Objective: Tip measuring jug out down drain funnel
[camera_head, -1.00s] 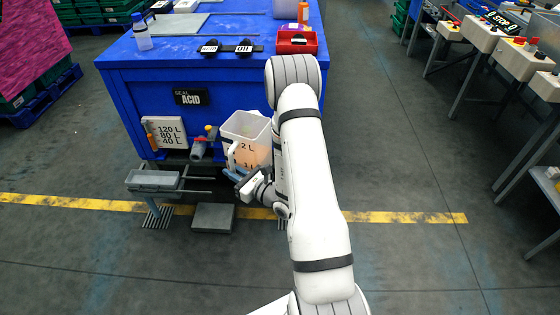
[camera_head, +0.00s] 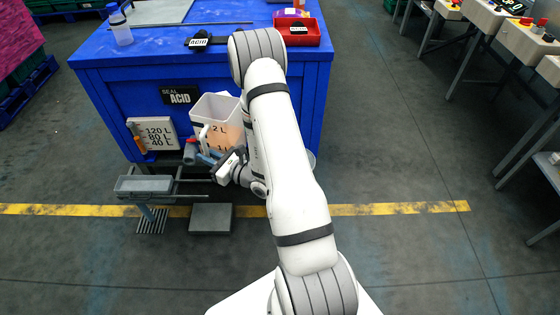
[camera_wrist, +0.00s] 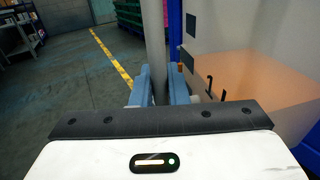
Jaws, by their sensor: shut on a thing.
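The measuring jug (camera_head: 222,106) is a pale, see-through square jug with "2 L" and "1 L" marks and orange liquid in its lower part. It looks about upright in front of the blue tank. My gripper (camera_head: 207,159) is shut on the jug's handle; in the wrist view the blue fingers (camera_wrist: 153,88) close on the grey upright handle bar, and the jug wall (camera_wrist: 240,55) with the orange liquid fills the right. A shallow grey tray (camera_head: 145,185), seemingly the drain funnel, stands on a post above a floor grate, left of the jug and lower.
The blue tank (camera_head: 110,95) stands behind, with an "ACID" sign, a litre scale (camera_head: 155,135) and a red-handled valve (camera_head: 190,150) on its front. A flat grey block (camera_head: 211,218) lies on the floor right of the tray. A red bin (camera_head: 300,32) sits on the tank top.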

